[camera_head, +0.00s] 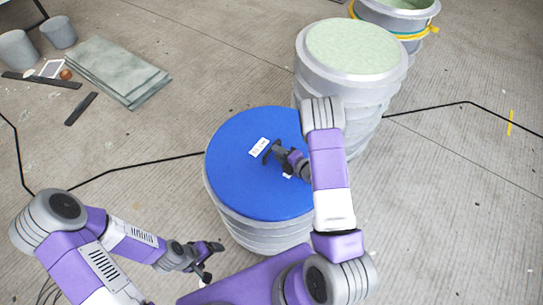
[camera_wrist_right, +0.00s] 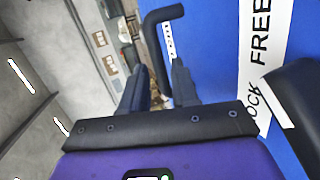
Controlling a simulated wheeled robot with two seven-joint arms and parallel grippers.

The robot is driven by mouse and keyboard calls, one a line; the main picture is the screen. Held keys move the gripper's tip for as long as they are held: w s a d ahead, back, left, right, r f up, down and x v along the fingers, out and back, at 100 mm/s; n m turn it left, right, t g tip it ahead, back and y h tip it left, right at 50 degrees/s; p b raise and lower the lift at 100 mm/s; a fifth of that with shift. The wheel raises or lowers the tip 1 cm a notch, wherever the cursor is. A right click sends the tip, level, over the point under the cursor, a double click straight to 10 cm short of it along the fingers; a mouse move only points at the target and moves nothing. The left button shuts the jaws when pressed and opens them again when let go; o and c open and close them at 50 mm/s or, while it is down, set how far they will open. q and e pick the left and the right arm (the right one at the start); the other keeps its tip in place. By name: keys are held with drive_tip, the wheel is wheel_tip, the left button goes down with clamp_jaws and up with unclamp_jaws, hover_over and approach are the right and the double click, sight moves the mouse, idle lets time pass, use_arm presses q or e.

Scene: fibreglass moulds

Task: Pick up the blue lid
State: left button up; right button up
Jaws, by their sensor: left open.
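The blue lid (camera_head: 238,181) lies flat on top of a ribbed grey drum in the middle of the head view. It has a white label (camera_head: 258,147) and a black bent handle (camera_wrist_right: 158,50). My right gripper (camera_head: 276,153) is over the lid at the handle. In the right wrist view its fingers (camera_wrist_right: 158,80) are apart, with the handle between or just beyond them; contact cannot be told. The lid (camera_wrist_right: 208,40) fills that view's right side with lettered white tape (camera_wrist_right: 262,50). My left gripper (camera_head: 213,262) is open and empty, left of the drum.
A second drum (camera_head: 335,85) with a pale green top stands behind, and another (camera_head: 400,8) with yellow trim is farther back. Grey-green sheets (camera_head: 115,70) and grey buckets (camera_head: 18,50) lie at the upper left. Black lines cross the floor.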

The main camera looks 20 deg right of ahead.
drive_tip(key=b+x, duration=0.1)
drive_tip(key=x, duration=0.3)
drive_tip(key=shift+w+a, duration=0.1)
drive_tip(key=shift+w, duration=0.2)
drive_tip(key=shift+c, duration=0.3)
clamp_jaws()
idle(0.9)
